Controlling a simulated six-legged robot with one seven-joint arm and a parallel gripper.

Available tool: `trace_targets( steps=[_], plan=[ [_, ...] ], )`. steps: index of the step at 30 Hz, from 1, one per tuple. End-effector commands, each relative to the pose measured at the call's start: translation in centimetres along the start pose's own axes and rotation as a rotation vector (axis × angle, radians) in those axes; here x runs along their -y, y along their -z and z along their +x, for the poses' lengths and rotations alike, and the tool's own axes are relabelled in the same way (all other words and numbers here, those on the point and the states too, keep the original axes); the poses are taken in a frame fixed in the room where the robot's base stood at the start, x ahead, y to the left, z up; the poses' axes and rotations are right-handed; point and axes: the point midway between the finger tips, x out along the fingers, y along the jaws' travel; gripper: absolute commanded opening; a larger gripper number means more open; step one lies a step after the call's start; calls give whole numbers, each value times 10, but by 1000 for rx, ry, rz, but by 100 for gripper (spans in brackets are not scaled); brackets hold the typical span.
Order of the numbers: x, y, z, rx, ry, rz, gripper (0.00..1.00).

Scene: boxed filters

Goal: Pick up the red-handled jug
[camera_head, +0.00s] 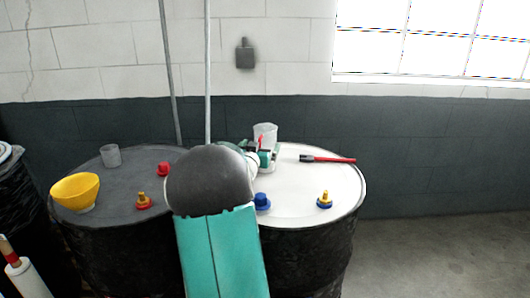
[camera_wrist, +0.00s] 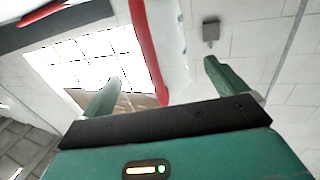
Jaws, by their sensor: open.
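The red-handled jug (camera_head: 265,130) is a pale translucent vessel at the back of the white drum top, partly hidden behind my arm and gripper. Its red handle (camera_wrist: 150,60) and pale wall (camera_wrist: 174,50) fill the upper middle of the wrist view. My gripper (camera_wrist: 160,72) is open, with one green finger on each side of the handle in that view. I see gaps between the handle and both fingers. In the head view my gripper (camera_head: 264,158) is at the jug's near side, mostly hidden by my arm.
The white drum top (camera_head: 300,175) also holds a red-handled brush (camera_head: 328,159), a blue knob (camera_head: 262,201) and a yellow-and-blue knob (camera_head: 324,200). The dark drum top (camera_head: 120,185) holds a yellow bowl (camera_head: 76,191), a grey cup (camera_head: 110,155) and red pieces. Thin pipes (camera_head: 207,70) rise behind.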

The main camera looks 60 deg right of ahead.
Motion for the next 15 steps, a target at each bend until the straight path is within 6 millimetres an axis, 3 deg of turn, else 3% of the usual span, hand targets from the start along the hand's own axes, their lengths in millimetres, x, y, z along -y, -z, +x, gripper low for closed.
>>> trace_targets(
  steps=[6,15],
  plan=[
    [-2,0,33,1,-1,0,98],
    [-2,0,37,1,0,0,96]
  ],
)
